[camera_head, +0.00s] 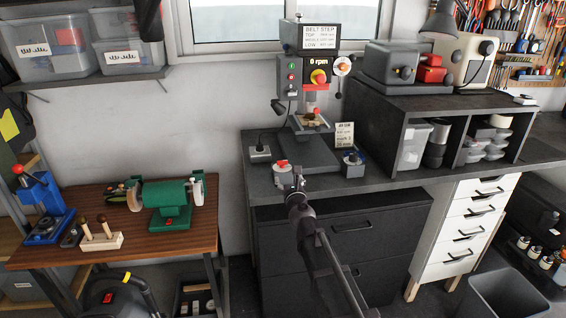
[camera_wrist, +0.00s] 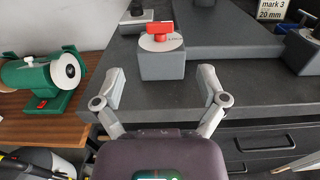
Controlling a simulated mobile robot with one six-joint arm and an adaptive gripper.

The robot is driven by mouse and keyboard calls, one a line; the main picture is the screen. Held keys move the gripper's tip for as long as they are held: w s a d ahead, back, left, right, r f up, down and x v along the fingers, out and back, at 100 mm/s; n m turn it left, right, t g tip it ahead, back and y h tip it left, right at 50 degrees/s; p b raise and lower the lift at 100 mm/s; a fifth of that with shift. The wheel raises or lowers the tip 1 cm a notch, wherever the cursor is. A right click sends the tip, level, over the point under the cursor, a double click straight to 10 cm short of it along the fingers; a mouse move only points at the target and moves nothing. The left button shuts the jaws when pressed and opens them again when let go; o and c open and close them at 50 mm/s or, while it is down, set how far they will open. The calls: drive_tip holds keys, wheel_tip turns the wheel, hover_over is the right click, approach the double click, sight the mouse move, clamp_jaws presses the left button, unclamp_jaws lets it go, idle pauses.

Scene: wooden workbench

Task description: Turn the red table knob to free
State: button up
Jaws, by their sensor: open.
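The red table knob (camera_wrist: 160,30) sits on a white dial on top of a grey box (camera_wrist: 162,66) near the front edge of the bench. Its red handle lies roughly across the wrist picture. Small lettering shows on the dial's right side, too small to read. The knob also shows in the head view (camera_head: 281,164), left of the drill press base. My gripper (camera_wrist: 162,88) is open and empty, with its fingers spread in front of the box and apart from it. In the head view my gripper (camera_head: 298,178) is just right of the knob.
The drill press (camera_head: 317,75) stands behind, with its dark base (camera_head: 309,154) on the bench. A small grey box with a dial (camera_head: 353,166) stands to the right, and another device (camera_head: 259,152) behind left. A green bench grinder (camera_head: 165,194) stands on the lower wooden table.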

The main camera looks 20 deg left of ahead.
sight(283, 162)
drive_tip(key=x, duration=1.2)
drive_tip(key=shift+w, duration=0.1)
drive_tip(key=shift+d, duration=0.1)
